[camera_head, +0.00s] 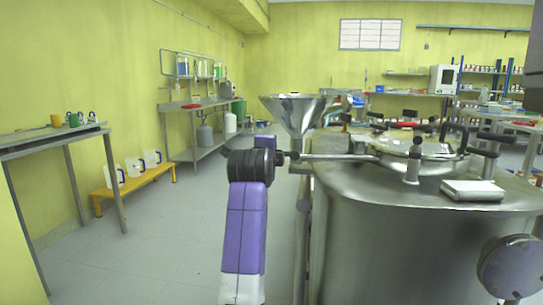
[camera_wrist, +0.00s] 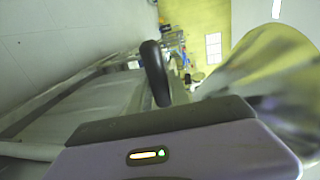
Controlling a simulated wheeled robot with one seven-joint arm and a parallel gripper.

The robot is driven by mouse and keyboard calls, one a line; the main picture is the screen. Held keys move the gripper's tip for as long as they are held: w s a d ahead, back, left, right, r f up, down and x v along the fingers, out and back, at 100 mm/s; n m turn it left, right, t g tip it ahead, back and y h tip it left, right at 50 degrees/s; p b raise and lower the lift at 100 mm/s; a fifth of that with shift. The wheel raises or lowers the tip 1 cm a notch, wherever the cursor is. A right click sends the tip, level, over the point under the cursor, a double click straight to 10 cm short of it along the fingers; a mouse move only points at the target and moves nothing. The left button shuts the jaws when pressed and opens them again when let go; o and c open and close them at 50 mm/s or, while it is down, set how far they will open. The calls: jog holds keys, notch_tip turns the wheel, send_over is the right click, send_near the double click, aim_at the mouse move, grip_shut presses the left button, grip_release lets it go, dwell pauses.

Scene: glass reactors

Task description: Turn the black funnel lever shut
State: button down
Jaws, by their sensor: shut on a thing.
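The steel funnel (camera_head: 297,113) stands at the left edge of the large steel reactor, and its cone fills the right of the wrist view (camera_wrist: 268,85). My gripper (camera_head: 282,157) is at the funnel's stem, just below the cone, mostly hidden behind my black wrist joint. It is shut on the black funnel lever. In the wrist view, a dark rounded piece (camera_wrist: 154,72) rises beyond the gripper's body, left of the cone; I cannot tell whether it is a finger or the lever. The lever's angle is hidden.
The steel reactor (camera_head: 410,235) fills the right, its lid (camera_head: 420,145) carrying several black-handled clamps. A grey box (camera_head: 473,190) lies on its top. A side table (camera_head: 50,140) and yellow bench (camera_head: 140,183) stand at the left. The floor between is clear.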

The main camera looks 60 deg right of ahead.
jog(key=c, duration=1.2)
grip_release()
jog(key=shift+c, duration=0.2)
jog(key=p+v, duration=0.2)
jog(key=v, duration=0.5)
jog(key=shift+a, duration=0.35)
jog(key=shift+s+r, duration=0.15)
